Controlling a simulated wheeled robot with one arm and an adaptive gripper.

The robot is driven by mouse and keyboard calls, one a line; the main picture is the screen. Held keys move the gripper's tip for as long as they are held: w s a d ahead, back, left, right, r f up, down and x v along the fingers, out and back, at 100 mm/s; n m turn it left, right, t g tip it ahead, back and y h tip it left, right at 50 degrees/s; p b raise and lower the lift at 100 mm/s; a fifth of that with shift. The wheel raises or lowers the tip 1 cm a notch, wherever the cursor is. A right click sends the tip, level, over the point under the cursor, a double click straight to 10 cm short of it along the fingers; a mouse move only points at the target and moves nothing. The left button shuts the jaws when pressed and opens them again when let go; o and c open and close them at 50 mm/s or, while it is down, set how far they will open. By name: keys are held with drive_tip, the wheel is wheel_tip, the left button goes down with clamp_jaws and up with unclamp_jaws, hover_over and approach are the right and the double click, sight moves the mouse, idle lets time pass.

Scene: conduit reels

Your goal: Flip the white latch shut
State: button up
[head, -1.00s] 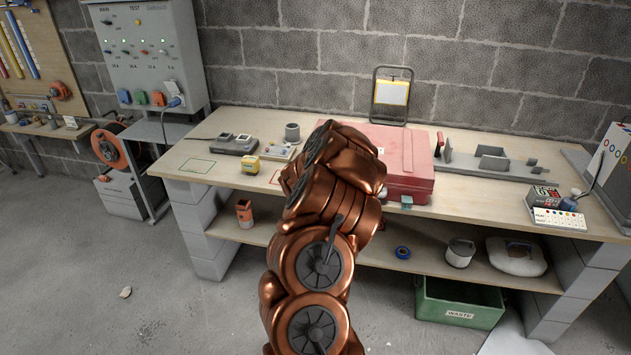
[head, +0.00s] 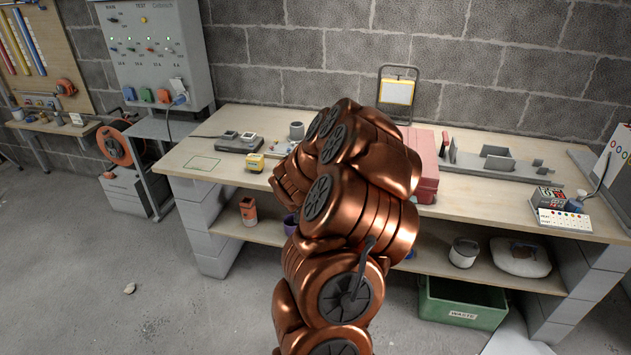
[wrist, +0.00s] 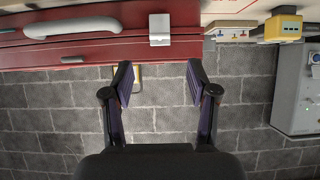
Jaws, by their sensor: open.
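A red case (head: 431,163) stands on the workbench in the head view, mostly hidden behind my arm. In the wrist view the case (wrist: 210,48) fills the upper left, with a pale grey handle (wrist: 72,28) on it. The small white latch (wrist: 160,28) is right of the handle, near the case's edge; I cannot tell its exact angle. My gripper (wrist: 159,78) is open and empty, its two dark fingers apart, below the latch in the wrist view and not touching it. In the head view my arm hides the gripper and the latch.
A grey metal fixture (head: 495,163) lies right of the case. A wall cabinet (head: 155,50) hangs at the left.

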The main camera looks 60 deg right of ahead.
drive_tip(key=shift+v, duration=0.9)
